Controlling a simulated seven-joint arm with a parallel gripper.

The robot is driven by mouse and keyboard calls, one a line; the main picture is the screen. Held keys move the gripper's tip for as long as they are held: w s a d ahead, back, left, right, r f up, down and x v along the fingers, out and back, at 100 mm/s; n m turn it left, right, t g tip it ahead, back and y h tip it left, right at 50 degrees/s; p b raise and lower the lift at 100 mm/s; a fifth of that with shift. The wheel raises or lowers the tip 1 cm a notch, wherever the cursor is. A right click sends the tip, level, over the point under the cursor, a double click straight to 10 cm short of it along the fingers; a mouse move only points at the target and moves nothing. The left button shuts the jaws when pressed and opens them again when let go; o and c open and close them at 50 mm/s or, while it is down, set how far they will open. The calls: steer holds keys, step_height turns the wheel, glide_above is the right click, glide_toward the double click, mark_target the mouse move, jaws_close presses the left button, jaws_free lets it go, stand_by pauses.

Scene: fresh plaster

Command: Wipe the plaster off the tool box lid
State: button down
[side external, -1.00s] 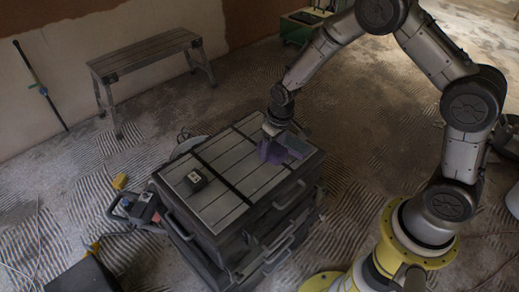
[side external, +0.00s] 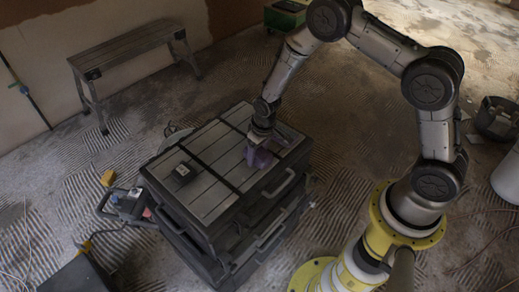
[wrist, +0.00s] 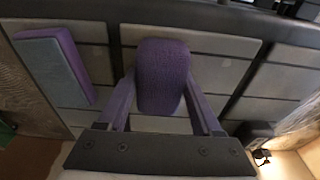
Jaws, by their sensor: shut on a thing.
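The tool box (side external: 215,190) is a stack of dark cases with a lid (side external: 205,195) of grey panels split by black strips. My gripper (side external: 261,147) points down over the right part of the lid, shut on a purple cloth or pad (side external: 257,159). In the wrist view this rounded purple pad (wrist: 162,78) sits between the two fingers, over the grey panels. I cannot tell whether it touches the lid. I cannot make out any distinct plaster on the panels; the pad and fingers hide part of them.
A purple and grey-blue block (wrist: 55,65) lies on the lid beside my gripper. A step bench (side external: 130,50) stands behind, a power tool (side external: 130,203) lies left, and buckets (side external: 497,118) stand far right.

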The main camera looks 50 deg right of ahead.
steer(key=shift+w+f, duration=0.25)
steer(key=shift+w, duration=0.25)
steer(key=shift+w+r, duration=0.1)
steer(key=shift+w, duration=1.1)
steer(key=shift+s, duration=1.9)
steer(key=shift+s+r, duration=0.1)
steer(key=shift+s, duration=0.05)
steer(key=shift+r, duration=4)
